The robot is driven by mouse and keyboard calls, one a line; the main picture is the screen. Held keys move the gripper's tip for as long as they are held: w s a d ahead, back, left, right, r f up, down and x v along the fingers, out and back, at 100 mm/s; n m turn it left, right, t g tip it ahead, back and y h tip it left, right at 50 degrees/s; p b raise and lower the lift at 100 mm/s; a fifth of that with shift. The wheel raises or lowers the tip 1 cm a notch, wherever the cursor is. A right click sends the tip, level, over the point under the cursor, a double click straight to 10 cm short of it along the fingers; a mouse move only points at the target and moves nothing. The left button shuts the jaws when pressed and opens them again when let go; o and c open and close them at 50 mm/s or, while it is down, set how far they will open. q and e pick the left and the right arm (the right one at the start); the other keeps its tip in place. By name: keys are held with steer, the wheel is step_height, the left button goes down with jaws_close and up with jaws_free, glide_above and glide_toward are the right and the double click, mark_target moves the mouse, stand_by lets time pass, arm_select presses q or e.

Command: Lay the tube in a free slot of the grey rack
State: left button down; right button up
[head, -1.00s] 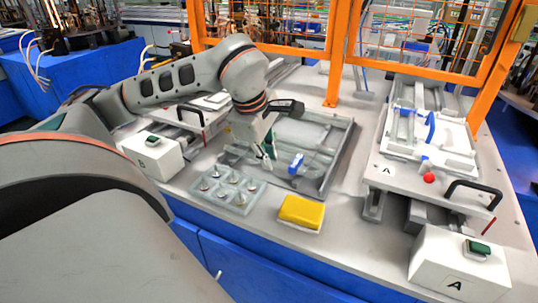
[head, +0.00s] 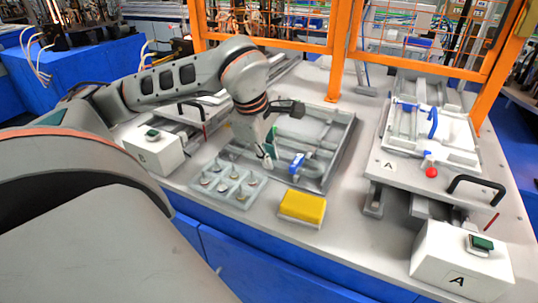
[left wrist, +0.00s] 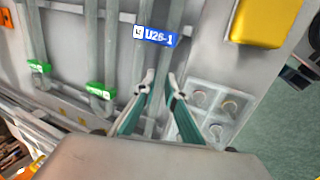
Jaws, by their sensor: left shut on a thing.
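The tube in my left gripper (head: 269,156) is grey and carries a blue label (head: 297,163). In the left wrist view the label (left wrist: 155,36) reads U26-1, just beyond the fingertips (left wrist: 160,78), which are shut on the tube. The grey rack (head: 337,165) lies under and around the gripper. In the left wrist view other grey tubes with green labels (left wrist: 100,90) lie in the rack, left of the held tube. The held tube is over the rack; I cannot tell whether it touches a slot. My right gripper is not in view.
A clear tray (head: 236,203) with several round metal pieces stands in front of the rack. A yellow block (head: 303,205) is to its right. White boxes marked B (head: 153,153) and A (head: 457,262) flank the table. An orange guard frame (head: 335,60) stands behind.

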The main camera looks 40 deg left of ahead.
arm_select(q)
steer(key=shift+f, duration=0.1)
steer(key=c, duration=2)
jaws_free()
steer(key=v, duration=1.2)
